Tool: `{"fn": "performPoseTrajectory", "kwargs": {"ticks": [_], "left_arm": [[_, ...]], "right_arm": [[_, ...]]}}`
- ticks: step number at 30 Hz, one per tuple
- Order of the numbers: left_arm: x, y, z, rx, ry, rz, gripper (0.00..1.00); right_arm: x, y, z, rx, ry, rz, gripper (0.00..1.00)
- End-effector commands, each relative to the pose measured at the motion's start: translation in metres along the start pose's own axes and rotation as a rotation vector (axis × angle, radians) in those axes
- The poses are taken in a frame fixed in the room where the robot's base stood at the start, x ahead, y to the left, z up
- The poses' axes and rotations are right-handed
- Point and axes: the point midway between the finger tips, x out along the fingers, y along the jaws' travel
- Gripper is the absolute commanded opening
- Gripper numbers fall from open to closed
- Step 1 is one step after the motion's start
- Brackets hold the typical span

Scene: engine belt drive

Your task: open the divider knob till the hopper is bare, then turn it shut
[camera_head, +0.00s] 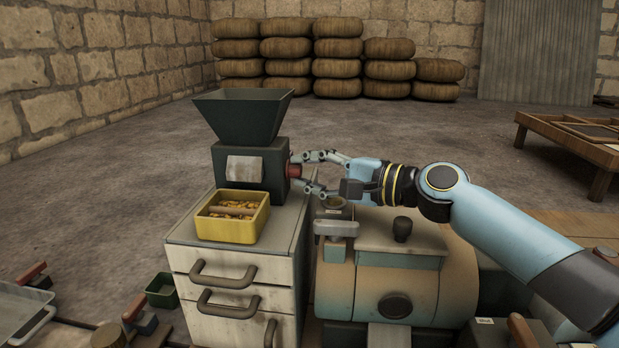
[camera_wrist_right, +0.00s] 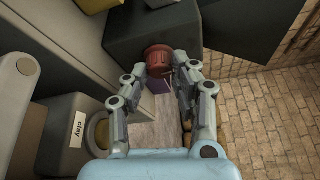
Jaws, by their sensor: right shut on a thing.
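The dark hopper (camera_head: 244,112) sits on top of a divider box (camera_head: 245,166) on a white drawer cabinet (camera_head: 238,265). The hopper's inside is hidden from the head view. The red divider knob (camera_head: 294,171) sticks out of the right side of the box. It also shows in the right wrist view (camera_wrist_right: 158,60). My right gripper (camera_head: 303,172) is shut on the knob, with its fingers on either side of it. A yellow tray (camera_head: 232,230) with a crosswise partition stands below the box's front and holds yellow-orange pieces in both compartments. My left gripper is not in view.
A rounded tan machine (camera_head: 395,285) with a dark lever knob (camera_head: 402,228) stands close right of the cabinet, under my right arm. A small green bin (camera_head: 162,290) is on the floor at left. Stacked sacks (camera_head: 337,68) line the back wall. The floor behind the cabinet is clear.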

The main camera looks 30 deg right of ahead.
Motion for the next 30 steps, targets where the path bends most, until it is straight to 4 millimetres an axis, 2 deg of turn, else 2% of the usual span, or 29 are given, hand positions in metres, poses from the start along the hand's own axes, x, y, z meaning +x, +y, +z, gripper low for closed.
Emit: {"fn": "performPoseTrajectory", "kwargs": {"ticks": [8, 9, 14, 23, 26, 30], "left_arm": [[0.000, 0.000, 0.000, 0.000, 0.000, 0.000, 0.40], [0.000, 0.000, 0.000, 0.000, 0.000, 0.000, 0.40], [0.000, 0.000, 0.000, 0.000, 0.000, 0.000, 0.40], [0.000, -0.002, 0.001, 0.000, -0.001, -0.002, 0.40], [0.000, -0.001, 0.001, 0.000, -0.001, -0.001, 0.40], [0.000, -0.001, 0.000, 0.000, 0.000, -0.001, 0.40]], "right_arm": [[0.000, 0.001, 0.000, 0.000, 0.000, 0.003, 0.00], [0.000, 0.001, 0.000, 0.000, 0.000, 0.003, 0.27], [0.000, 0.001, 0.000, 0.000, 0.000, 0.002, 0.48], [-0.003, 0.001, -0.001, 0.000, 0.001, 0.002, 0.48], [-0.013, 0.002, -0.001, -0.002, 0.001, 0.005, 0.48], [-0.040, 0.003, -0.001, -0.004, 0.001, 0.008, 0.48]]}}
